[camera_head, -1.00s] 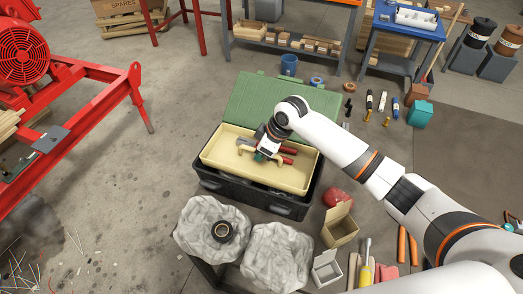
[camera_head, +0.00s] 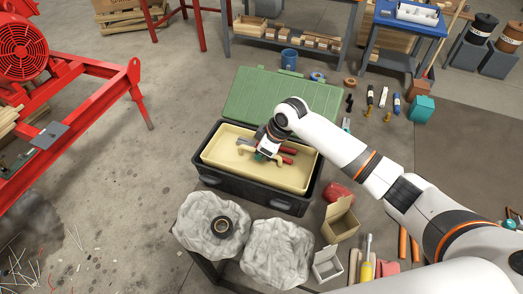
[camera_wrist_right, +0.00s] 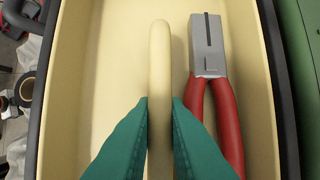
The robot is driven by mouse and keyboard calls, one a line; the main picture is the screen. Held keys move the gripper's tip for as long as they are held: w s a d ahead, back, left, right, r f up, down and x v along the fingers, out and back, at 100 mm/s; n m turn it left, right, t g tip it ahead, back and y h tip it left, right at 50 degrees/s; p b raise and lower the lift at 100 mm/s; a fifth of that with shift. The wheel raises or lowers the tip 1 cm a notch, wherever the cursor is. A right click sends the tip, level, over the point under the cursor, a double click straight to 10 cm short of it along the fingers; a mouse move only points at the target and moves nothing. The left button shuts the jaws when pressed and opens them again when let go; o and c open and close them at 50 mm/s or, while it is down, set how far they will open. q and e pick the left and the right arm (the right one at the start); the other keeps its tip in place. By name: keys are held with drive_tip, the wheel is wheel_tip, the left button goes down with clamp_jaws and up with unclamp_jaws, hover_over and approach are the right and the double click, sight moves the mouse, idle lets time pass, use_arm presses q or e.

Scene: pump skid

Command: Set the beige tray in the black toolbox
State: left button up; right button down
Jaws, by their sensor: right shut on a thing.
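The beige tray (camera_head: 222,158) sits within the open black toolbox (camera_head: 240,192), its walls inside the toolbox rim on the sides that show. Whether it rests on the bottom is hidden. My right gripper (camera_head: 262,155) is over the tray's middle, shut on the tray's beige handle bar. In the right wrist view, the teal fingers (camera_wrist_right: 160,110) press on both sides of the handle (camera_wrist_right: 160,60). Red-handled pliers (camera_wrist_right: 225,110) lie in the tray beside it. My left gripper is out of view.
The toolbox's green lid (camera_head: 265,95) is open at the back. Two grey cloth-like lumps (camera_head: 277,255) stand in front, one with a black tape roll (camera_head: 222,227). An open cardboard box (camera_head: 340,222) and a red object (camera_head: 337,193) are at right.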

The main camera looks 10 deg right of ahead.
drive_tip(key=shift+f+b, duration=0.55)
drive_tip(key=shift+f, duration=0.7)
drive_tip(key=c, duration=1.4)
unclamp_jaws()
drive_tip(key=shift+o, duration=0.2)
drive_tip(key=b+v, duration=0.2)
drive_tip(key=v, duration=1)
drive_tip(key=shift+a+r, duration=0.1)
